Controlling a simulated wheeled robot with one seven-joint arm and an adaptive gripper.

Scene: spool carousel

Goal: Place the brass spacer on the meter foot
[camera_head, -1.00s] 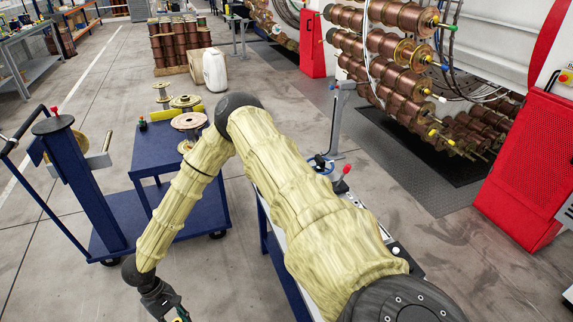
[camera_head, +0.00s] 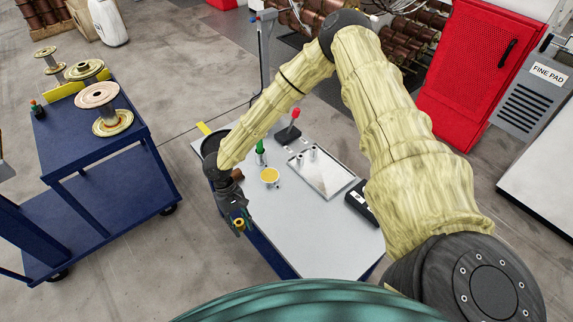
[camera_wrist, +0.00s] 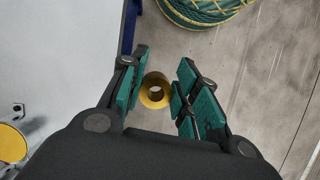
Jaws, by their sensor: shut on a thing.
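The brass spacer (camera_head: 239,223) is a small yellow ring with a hole through it, held at my gripper (camera_head: 240,226). In the wrist view the spacer (camera_wrist: 155,91) sits between the green finger pads of my gripper (camera_wrist: 160,92), its hole facing the camera. The gripper is shut on it, just off the left edge of the grey-white worktable (camera_head: 325,235), with floor below in the wrist view. A round piece with a yellow top (camera_head: 269,176) stands on the table, right of the gripper; I cannot tell whether it is the meter foot.
On the table stand a green-topped piece (camera_head: 260,151), a red-knobbed lever (camera_head: 289,132), a metal tray (camera_head: 327,173) with small cylinders, and a black device (camera_head: 361,201). A blue cart (camera_head: 85,138) with spools stands left. The table's front is clear.

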